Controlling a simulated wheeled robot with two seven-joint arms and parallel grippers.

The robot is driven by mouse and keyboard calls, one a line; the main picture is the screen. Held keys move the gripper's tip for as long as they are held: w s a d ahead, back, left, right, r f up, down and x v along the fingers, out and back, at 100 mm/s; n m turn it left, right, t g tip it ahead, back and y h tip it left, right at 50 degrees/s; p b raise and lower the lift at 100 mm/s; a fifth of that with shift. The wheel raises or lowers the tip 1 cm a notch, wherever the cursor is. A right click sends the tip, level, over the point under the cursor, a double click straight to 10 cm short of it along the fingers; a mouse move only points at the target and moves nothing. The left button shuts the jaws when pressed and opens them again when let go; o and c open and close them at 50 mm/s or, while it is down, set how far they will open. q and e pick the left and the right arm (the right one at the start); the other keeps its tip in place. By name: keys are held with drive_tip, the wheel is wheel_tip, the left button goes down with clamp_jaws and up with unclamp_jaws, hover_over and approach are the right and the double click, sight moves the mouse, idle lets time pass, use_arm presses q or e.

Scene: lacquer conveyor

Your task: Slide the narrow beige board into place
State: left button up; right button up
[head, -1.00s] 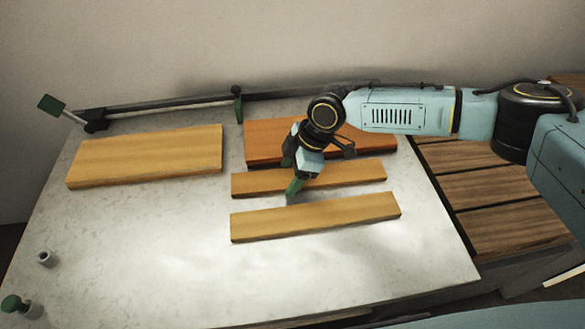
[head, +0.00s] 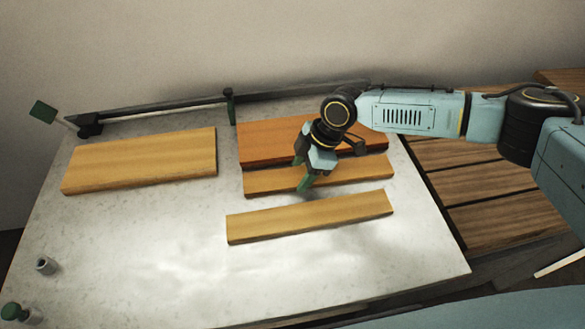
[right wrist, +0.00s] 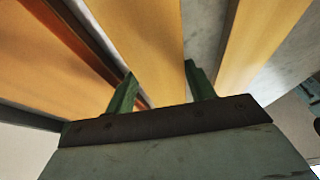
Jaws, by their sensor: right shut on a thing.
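A narrow beige board (head: 345,173) lies on the pale table just in front of the wider orange board (head: 270,140). It also shows between the fingers in the right wrist view (right wrist: 150,35). My right gripper (head: 302,173) is shut on this board across its width, left of its middle in the head view. In the right wrist view, a thin strip runs between this board and the orange board (right wrist: 40,60). A second narrow beige board (head: 310,217) lies apart, nearer the front. My left gripper is out of view.
A wide beige board (head: 140,160) lies at the left. Small posts stand at the front left (head: 46,265). The front middle of the table (head: 170,260) is clear.

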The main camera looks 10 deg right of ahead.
sight(380, 164)
drive_tip(key=shift+d+p, duration=0.6)
drive_tip(key=shift+d, duration=5.4)
drive_tip(key=shift+d, duration=0.1)
drive_tip(key=shift+d, duration=1.35)
drive_tip(key=shift+d+b, duration=0.45)
drive_tip(key=shift+d, duration=2.2)
drive_tip(key=shift+s+d+b, duration=0.1)
drive_tip(key=shift+d+b, duration=1)
drive_tip(key=shift+d, duration=2.8)
